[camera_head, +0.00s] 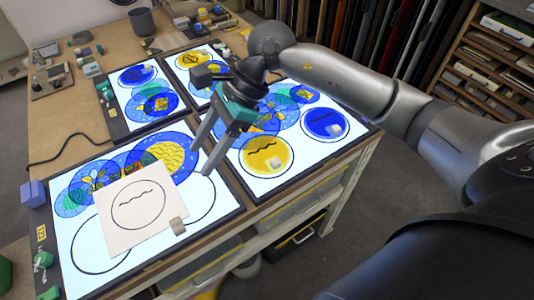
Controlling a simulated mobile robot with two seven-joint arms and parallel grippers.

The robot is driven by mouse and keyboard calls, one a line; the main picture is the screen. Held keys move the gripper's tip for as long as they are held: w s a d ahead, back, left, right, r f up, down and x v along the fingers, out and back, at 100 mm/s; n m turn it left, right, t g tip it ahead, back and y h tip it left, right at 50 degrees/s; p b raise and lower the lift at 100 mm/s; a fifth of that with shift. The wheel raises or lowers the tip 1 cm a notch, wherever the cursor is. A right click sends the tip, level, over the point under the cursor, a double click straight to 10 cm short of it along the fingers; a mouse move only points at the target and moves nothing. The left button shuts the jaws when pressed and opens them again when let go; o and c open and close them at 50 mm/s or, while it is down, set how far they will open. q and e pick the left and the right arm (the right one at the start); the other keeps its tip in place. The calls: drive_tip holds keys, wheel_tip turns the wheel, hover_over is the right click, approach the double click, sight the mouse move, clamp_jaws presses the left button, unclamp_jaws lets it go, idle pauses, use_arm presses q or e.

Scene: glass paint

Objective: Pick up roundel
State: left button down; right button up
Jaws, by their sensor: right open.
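Several round painted glass roundels lie on lit panels. A yellow roundel (266,156) lies at the near left of the right panel, with a small pale block on it. A blue roundel (323,123) lies to its right, also with a small block. A yellow-centred blue roundel (176,158) lies at the back of the near left panel. My right gripper (207,156) is open and empty, pointing down near the gap between these two panels, between the yellow-centred blue roundel and the yellow roundel. Its height above the panels is hard to tell. My left gripper is not in view.
A white sheet (128,230) with a drawn circle and wavy line lies on the near left panel, with a small grey block (177,226) at its edge. A grey cup (142,22) stands at the back. Shelves (485,75) stand at the right.

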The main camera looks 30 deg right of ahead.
drive_tip(key=w+d+h, duration=0.2)
drive_tip(key=d+h, duration=0.5)
drive_tip(key=d, duration=0.9)
hover_over(276, 161)
drive_tip(key=shift+n+h, duration=0.3)
drive_tip(key=f, duration=0.9)
drive_tip(key=shift+s+a+f, duration=0.1)
drive_tip(key=shift+s+f, duration=0.15)
drive_tip(key=shift+f, duration=0.05)
drive_tip(key=shift+w+f, duration=0.2)
drive_tip(key=shift+f, duration=2.65)
clamp_jaws()
